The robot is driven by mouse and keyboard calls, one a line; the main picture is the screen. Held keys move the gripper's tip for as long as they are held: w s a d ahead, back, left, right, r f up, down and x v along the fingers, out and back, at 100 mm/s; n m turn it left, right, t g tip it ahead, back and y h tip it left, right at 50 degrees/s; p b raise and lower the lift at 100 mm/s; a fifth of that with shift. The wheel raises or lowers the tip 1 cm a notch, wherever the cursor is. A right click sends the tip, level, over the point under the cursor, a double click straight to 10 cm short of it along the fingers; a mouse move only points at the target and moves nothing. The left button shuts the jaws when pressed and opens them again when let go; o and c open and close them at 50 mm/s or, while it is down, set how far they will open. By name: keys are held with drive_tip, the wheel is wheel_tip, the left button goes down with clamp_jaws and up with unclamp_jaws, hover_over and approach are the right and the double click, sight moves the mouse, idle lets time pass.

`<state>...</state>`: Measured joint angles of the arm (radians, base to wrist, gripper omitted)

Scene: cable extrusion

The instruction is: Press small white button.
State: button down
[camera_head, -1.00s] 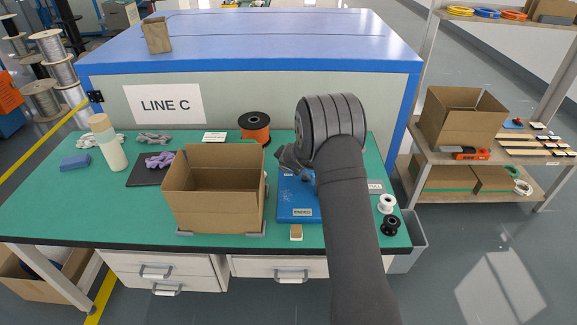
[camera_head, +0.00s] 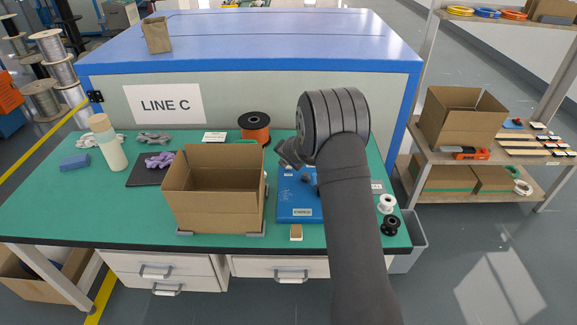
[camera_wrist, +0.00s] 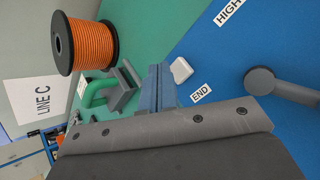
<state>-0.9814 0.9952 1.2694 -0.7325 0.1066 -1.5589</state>
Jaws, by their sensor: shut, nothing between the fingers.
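My gripper (camera_wrist: 158,72) is shut and empty. Its fingertips appear just left of the button in the wrist view; I cannot tell whether they touch it. In the head view, my gripper (camera_head: 288,155) is over the far end of the blue panel (camera_head: 296,200). A dark grey knob or lever (camera_wrist: 275,85) is on the panel to the right.
An orange cable spool (camera_head: 255,128) stands at the back, also close in the wrist view (camera_wrist: 85,42). An open cardboard box (camera_head: 215,205) stands left of the panel. White (camera_head: 387,203) and black (camera_head: 390,226) small spools stand to its right.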

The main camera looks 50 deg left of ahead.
sight(288, 167)
drive_tip(key=shift+r, duration=2.25)
drive_tip(key=shift+r, duration=1.9)
drive_tip(key=shift+f, duration=0.1)
